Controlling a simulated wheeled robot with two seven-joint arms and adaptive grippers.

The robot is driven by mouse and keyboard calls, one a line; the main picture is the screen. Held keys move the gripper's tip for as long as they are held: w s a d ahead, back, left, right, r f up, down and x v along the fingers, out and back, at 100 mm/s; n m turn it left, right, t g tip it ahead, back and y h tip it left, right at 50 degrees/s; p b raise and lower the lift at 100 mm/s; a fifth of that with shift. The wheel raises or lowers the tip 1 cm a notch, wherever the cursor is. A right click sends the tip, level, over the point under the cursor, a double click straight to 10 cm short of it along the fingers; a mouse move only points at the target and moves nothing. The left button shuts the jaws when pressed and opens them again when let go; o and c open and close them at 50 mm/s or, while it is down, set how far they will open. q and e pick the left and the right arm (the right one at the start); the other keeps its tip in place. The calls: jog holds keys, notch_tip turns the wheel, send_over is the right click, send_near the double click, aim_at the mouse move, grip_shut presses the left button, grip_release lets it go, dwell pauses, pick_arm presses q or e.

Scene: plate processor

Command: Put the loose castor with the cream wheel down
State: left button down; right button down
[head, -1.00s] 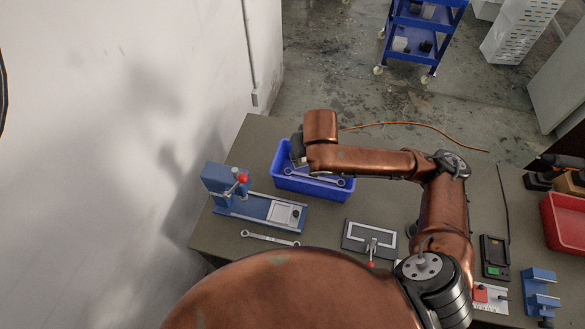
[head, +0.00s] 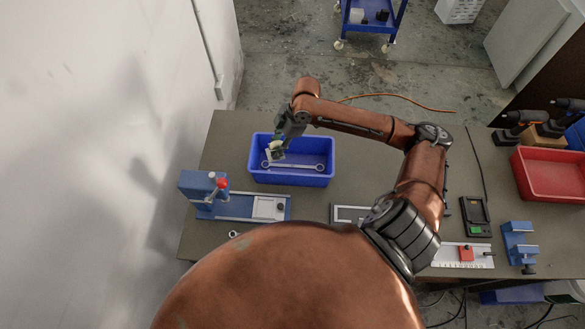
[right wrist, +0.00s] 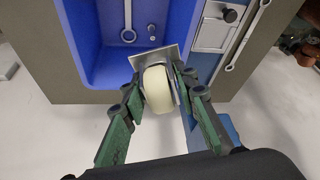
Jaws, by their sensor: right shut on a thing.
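The loose castor (head: 277,153) with the cream wheel is in my right gripper (head: 280,143), above the left part of the blue bin (head: 311,180). In the right wrist view the cream wheel (right wrist: 158,90) sits between the two fingers, with its square metal plate (right wrist: 152,58) pointing towards the bin. The right gripper is shut on the castor and holds it near the bin's wall. The exact height over the bin floor is hard to tell. My left gripper is not in view.
A double-ended spanner (head: 296,166) lies in the bin. A blue press fixture (head: 240,206) stands in front of it. To the right are a black meter (head: 475,215), a blue bracket (head: 519,245) and a red bin (head: 550,176). Bare tabletop lies right of the blue bin.

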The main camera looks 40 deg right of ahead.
jog(key=s+d+f+n+g+h+p, duration=0.1)
jog(key=s+d+f+n+g, duration=0.5)
jog(key=n, duration=0.7)
jog(key=t, duration=0.1)
send_near(302, 170)
jog(key=shift+n, duration=0.4)
jog(key=s+a+f, duration=0.4)
jog(key=f, duration=0.1)
jog(key=shift+s+a+f, duration=0.1)
jog(key=shift+s, duration=0.15)
jog(key=c, duration=1.5)
grip_release()
jog(key=v, duration=0.8)
jog(key=b+v, duration=0.1)
jog(key=v, duration=0.3)
jog(key=shift+s+a, duration=0.1)
jog(key=shift+a, duration=0.15)
